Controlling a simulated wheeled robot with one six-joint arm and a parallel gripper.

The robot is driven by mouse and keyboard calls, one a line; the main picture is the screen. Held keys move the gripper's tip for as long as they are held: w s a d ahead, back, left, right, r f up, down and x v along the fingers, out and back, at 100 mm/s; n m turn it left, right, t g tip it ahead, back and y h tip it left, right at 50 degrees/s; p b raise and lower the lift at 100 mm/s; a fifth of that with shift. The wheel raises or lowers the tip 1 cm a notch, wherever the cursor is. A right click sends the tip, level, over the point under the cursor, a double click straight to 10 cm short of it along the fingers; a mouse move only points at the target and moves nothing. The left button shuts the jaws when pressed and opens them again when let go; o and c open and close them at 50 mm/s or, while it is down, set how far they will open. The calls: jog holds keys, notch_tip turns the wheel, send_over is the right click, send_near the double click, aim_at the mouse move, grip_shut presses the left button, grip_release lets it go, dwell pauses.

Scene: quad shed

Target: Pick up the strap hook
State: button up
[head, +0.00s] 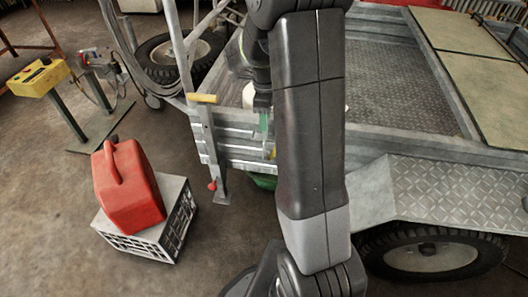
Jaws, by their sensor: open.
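I cannot make out the strap hook for sure in the head view. A narrow green strip (264,122), possibly a strap, hangs at the trailer's front rail just below my gripper. My gripper (262,101) is partly in view, small and dark, pointing down at the front left corner of the trailer. It is open, and I see nothing held in it. My own arm link covers much of the area to its right. I cannot tell whether the gripper touches the strip.
The metal trailer (400,90) with raised side rails fills the right. An upright post with a yellow handle (202,98) stands just left of my gripper. A red fuel can (128,187) sits on a grey crate (170,232) at left. Floor between is clear.

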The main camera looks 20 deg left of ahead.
aim_at(265, 143)
notch_tip(265, 143, down, 6)
jog(key=shift+w+r+b, duration=0.1)
jog(key=shift+r+b, duration=0.15)
jog(key=shift+b, duration=0.4)
grip_shut()
